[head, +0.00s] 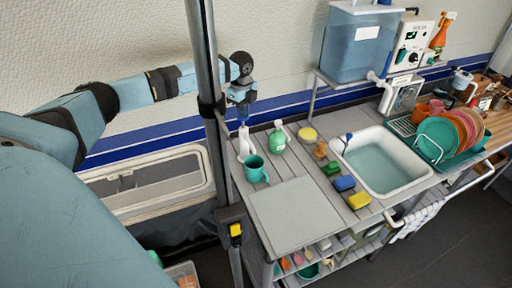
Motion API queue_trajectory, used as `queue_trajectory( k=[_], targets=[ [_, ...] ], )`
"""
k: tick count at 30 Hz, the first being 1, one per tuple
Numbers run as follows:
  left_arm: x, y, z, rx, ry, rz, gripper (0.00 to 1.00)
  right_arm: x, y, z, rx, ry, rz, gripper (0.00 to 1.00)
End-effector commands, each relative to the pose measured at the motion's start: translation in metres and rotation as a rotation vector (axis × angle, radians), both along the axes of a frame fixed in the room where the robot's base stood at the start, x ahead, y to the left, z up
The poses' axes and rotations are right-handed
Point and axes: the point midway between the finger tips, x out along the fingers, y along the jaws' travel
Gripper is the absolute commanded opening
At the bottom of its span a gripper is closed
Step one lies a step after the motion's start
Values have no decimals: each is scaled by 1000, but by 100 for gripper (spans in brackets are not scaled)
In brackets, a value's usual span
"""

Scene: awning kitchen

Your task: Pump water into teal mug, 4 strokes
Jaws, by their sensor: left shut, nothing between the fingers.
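The teal mug (254,169) stands upright on the left end of the counter. A white pump-like piece (244,147) stands right behind it, close to its rim; whether its spout is over the mug is too small to tell. My left gripper (243,117) points down just above the white piece, fingers shut and empty. I cannot tell whether the fingertips touch its top. The inside of the mug is too small to see for water. My right gripper is not in view.
A green bottle (278,138) stands right of the mug. A grey board (295,213) lies in front. A grey pole (206,60) rises at the counter's left edge.

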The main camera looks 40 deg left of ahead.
Motion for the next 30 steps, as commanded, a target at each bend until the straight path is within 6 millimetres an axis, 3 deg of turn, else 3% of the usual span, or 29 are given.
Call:
queue_trajectory(
  k=[30],
  targets=[
    [0, 0, -32, 1, 2, -1, 0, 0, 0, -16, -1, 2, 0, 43]
  ],
)
